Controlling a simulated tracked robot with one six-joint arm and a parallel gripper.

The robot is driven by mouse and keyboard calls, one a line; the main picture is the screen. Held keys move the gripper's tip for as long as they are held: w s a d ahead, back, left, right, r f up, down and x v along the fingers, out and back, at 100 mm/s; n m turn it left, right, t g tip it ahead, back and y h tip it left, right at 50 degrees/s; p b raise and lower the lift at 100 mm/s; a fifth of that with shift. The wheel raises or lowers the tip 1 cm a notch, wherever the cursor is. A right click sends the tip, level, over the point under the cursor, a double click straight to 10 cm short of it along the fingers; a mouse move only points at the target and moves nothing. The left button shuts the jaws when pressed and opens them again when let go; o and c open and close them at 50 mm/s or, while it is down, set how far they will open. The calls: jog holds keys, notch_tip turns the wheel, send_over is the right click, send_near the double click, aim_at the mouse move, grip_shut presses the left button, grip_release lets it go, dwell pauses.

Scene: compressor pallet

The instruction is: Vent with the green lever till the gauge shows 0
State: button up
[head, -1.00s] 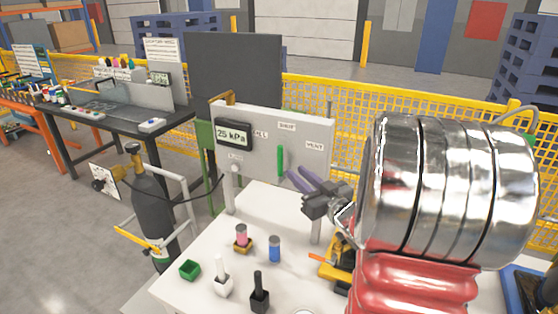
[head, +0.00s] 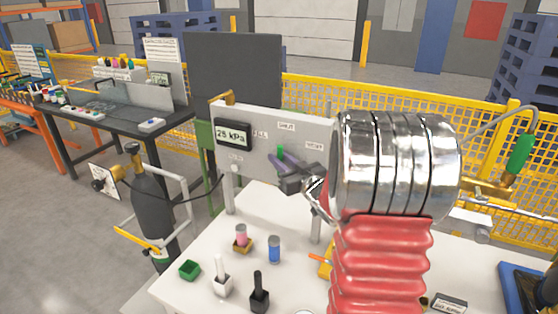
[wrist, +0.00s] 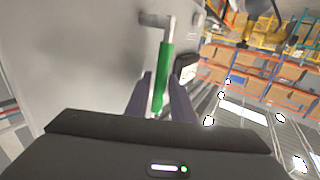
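The green lever (head: 280,151) stands on the light grey panel (head: 255,125), between the FILL and VENT labels and below SHUT. Its handle looks upright. The gauge (head: 233,134) on the panel's left reads 25 kPa. My gripper (head: 277,161) is at the lever, with its purple-grey fingers over the lower part of the handle. In the wrist view the lever's green handle (wrist: 164,75) runs between the two fingers of my gripper (wrist: 163,92). Whether they press on it or only stand around it, I cannot tell.
My silver and red arm covers the panel's right side and part of the white table (head: 215,245). A blue cylinder (head: 274,249), a pink one (head: 240,233), a green box (head: 190,270) and white and black pieces stand in front. A gas bottle (head: 152,205) is left.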

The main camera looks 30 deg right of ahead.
jog(key=shift+c, duration=0.2)
grip_shut()
jog(key=shift+a, duration=0.15)
